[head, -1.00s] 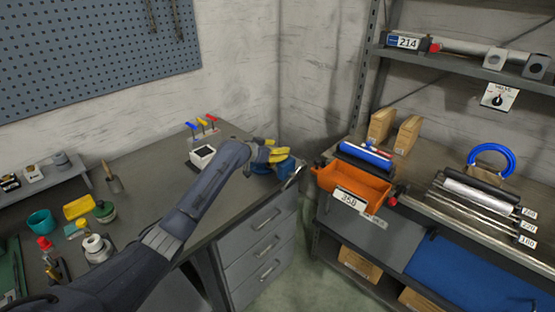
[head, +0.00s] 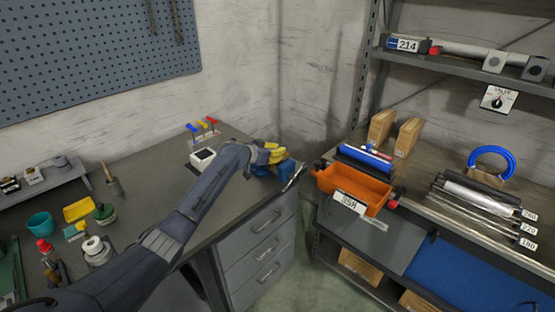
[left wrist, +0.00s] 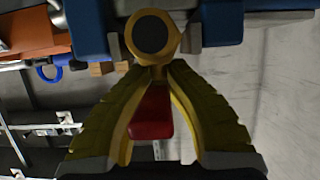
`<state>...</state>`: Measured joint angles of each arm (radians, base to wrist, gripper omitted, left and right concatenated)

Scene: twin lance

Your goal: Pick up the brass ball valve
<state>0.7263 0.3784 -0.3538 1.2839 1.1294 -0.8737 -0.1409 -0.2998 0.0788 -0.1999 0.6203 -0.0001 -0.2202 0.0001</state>
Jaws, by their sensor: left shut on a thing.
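The brass ball valve (left wrist: 165,60) shows in the left wrist view as a round yellow body with a dark round end and a red handle (left wrist: 152,112). My left gripper (left wrist: 157,76) has its yellow fingers shut on the valve, with the red handle between them. The valve's body sits between the grey-faced jaws of a blue vise (left wrist: 93,28); I cannot tell whether they touch it. In the head view, my left gripper (head: 274,153) is at the blue vise (head: 286,168) on the bench's right corner, and the valve cannot be made out. My right gripper is not in view.
A white box (head: 201,158) and a rack of colored-handled tools (head: 203,128) stand left of the vise. An orange bin (head: 352,188) is on the shelf unit to the right, across a gap. The bench's back middle (head: 150,165) is clear.

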